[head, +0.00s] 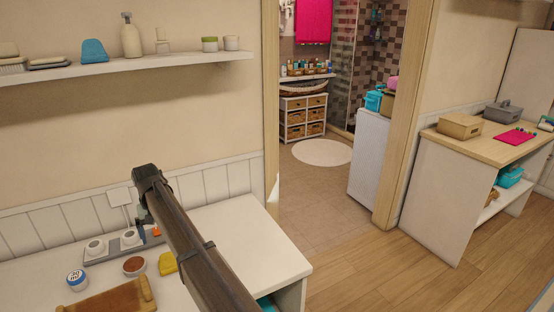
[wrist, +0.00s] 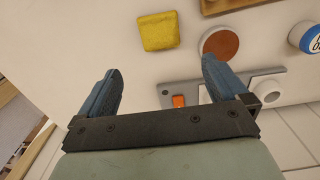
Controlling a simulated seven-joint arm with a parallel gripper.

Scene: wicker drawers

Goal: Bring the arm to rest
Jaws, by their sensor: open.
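My arm (head: 205,250) reaches up over the white counter (head: 245,235) in the head view, with its end bent down above the counter. In the wrist view my gripper (wrist: 161,66) has its two blue-grey fingers spread wide apart, with nothing between them. It hangs over the counter, close to a grey tray (wrist: 180,88) with an orange piece (wrist: 179,100) on it. A yellow sponge (wrist: 158,31) and a round brown-topped dish (wrist: 220,43) lie beyond the fingertips. The fingers are hard to make out in the head view.
A blue-and-white jar (head: 76,280) and a wooden tray (head: 110,300) stand on the counter. White cups (head: 95,247) sit on the grey tray by the wall. A shelf (head: 120,66) with bottles and jars runs above. The counter's right part is clear.

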